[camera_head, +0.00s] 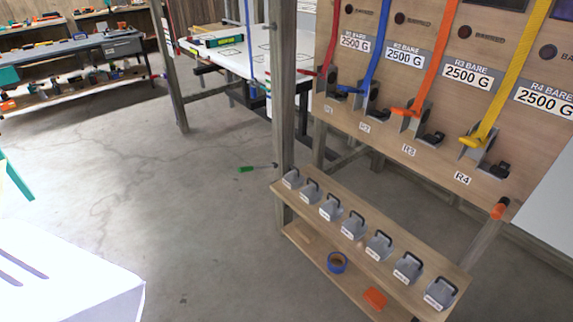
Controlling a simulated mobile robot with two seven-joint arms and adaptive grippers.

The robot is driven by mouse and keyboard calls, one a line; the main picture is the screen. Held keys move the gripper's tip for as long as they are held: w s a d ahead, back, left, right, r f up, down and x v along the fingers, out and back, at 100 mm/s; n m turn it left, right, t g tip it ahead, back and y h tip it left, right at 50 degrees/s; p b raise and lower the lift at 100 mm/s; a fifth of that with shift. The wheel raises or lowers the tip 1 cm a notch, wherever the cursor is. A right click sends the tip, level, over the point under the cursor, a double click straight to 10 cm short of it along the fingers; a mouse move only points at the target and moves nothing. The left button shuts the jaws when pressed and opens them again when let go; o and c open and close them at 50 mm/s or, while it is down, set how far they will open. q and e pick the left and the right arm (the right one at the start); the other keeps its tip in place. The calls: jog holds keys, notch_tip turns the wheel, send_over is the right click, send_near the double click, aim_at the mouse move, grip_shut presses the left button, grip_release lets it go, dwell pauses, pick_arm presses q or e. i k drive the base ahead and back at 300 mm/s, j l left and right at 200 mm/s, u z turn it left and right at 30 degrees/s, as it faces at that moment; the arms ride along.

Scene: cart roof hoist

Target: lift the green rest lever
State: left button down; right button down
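I cannot make out a green rest lever in this view. A wooden board stands at the right (345,115), with a red strap (331,40), a blue strap (378,40), an orange strap (435,60) and a yellow strap (512,75). Each strap runs down to a grey bracket with a black part, above the labels R1 to R4. The signs above read "2500 G" and "BARE". Neither of my grippers is in view.
A low wooden shelf (408,306) holds several grey weights with handles (354,226). Blue tape (337,262) and an orange block (375,298) lie below. A green-handled screwdriver (247,169) lies on the open concrete floor (180,220). A wooden post (283,100) stands mid-view.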

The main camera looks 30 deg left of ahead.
aim_at(245, 170)
jog(key=i+j+z, duration=0.15)
jog(key=j+z, duration=0.15)
jog(key=j, duration=0.2)
jog(key=j+z, duration=0.25)
jog(key=j, duration=0.25)
jog(key=i+j+z, duration=0.15)
jog(key=j, duration=0.95)
jog(key=j+z, duration=0.1)
jog(key=j, duration=1.05)
jog(key=j+u, duration=0.15)
jog(key=u, duration=0.3)
jog(key=j+u, duration=0.15)
jog(key=u, duration=0.3)
jog(key=k+l+u, duration=0.3)
jog(key=l, duration=0.15)
jog(key=k+l+u, duration=0.25)
jog(key=k+l, duration=0.65)
jog(key=k+u, duration=0.05)
jog(key=k, duration=0.05)
